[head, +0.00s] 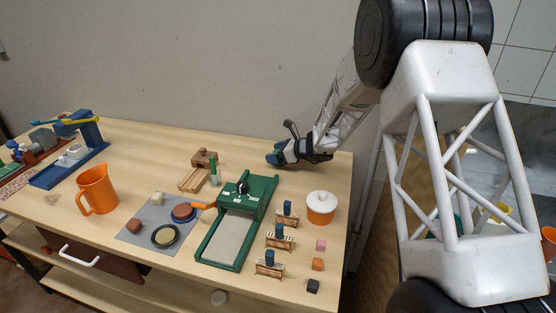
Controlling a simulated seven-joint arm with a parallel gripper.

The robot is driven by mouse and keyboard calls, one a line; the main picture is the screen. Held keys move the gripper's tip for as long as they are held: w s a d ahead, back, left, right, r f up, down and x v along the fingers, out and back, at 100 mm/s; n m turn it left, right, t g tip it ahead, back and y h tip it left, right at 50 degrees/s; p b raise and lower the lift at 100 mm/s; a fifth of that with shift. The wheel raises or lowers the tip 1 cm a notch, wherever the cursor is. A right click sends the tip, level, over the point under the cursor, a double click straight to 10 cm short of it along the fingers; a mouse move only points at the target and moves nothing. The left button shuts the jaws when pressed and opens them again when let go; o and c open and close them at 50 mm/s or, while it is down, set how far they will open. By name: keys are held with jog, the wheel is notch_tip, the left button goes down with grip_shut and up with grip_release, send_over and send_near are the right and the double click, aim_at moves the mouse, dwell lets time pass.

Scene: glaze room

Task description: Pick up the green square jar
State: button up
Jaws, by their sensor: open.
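I cannot pick out a green square jar for certain. A small, narrow green upright thing (214,173) stands beside the wooden blocks at the back middle of the table; its shape is too small to tell. My gripper (275,156) is over the back right of the table, seen from the side, open, with dark teal fingertips pointing left. It is to the right of the small green thing and apart from it. I see nothing held between the fingers.
A green press (258,196) with a grey bed fills the middle. An orange pot with a white lid (321,208), small wooden stands with blue tops (279,238) and small cubes (318,264) are at right.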

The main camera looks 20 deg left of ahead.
jog(key=shift+a+f, duration=0.2)
jog(key=shift+a, duration=0.15)
dwell(0.3)
jog(key=c, duration=1.1)
